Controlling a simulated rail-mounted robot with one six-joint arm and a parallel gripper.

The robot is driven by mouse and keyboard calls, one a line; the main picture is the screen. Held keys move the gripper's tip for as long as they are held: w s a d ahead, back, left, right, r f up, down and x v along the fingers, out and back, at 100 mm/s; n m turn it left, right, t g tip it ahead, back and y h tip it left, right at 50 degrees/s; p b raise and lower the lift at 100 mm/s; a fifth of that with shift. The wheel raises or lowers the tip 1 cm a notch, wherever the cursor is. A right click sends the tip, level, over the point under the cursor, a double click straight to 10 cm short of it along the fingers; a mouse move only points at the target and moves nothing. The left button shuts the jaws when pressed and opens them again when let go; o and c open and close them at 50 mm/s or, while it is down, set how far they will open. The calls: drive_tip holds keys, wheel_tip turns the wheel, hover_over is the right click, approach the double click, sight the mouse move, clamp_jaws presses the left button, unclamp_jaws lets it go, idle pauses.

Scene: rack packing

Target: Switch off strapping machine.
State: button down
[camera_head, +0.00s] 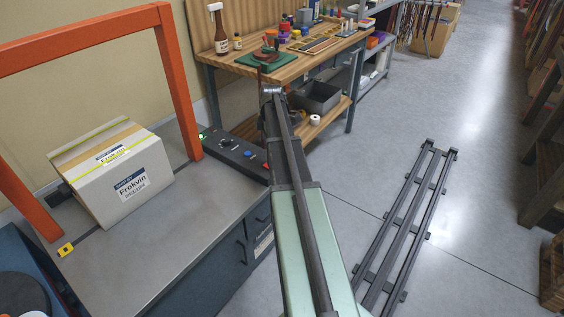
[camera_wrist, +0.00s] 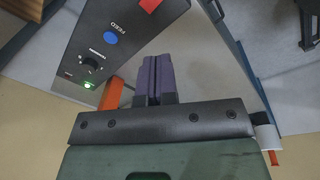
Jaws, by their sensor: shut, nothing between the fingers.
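The strapping machine has an orange arch (camera_head: 178,85) over a grey tabletop (camera_head: 150,245). Its dark control panel (camera_head: 236,153) lies along the table's back right edge, partly hidden by my arm. In the wrist view the panel (camera_wrist: 80,40) shows a red control (camera_wrist: 150,5) cut by the top edge, a blue button (camera_wrist: 110,38) marked FEED, a black knob (camera_wrist: 90,64) and a lit green light (camera_wrist: 88,85). My gripper (camera_wrist: 157,60) is shut and empty, its purple fingers beside the panel in the picture and apparently not touching it. In the head view my arm hides the fingers.
A strapped white carton (camera_head: 112,172) stands on the machine, with a yellow tape measure (camera_head: 66,249) nearby. A wooden workbench (camera_head: 290,68) with bottles and tools stands behind. A dark rail (camera_head: 405,230) lies on the floor at right, with open floor around it.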

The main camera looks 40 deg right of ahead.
sight(266, 165)
drive_tip(key=n, duration=0.4)
drive_tip(key=w+d+n, duration=0.1)
drive_tip(key=n, duration=0.1)
drive_tip(key=shift+r+n, duration=0.1)
drive_tip(key=shift+n, duration=0.3)
drive_tip(key=f+b, duration=0.4)
drive_tip(key=w+f+b, duration=0.1)
drive_tip(key=f+b, duration=0.9)
drive_tip(key=shift+w+a, duration=0.15)
drive_tip(key=shift+w, duration=0.25)
drive_tip(key=shift+r, duration=0.1)
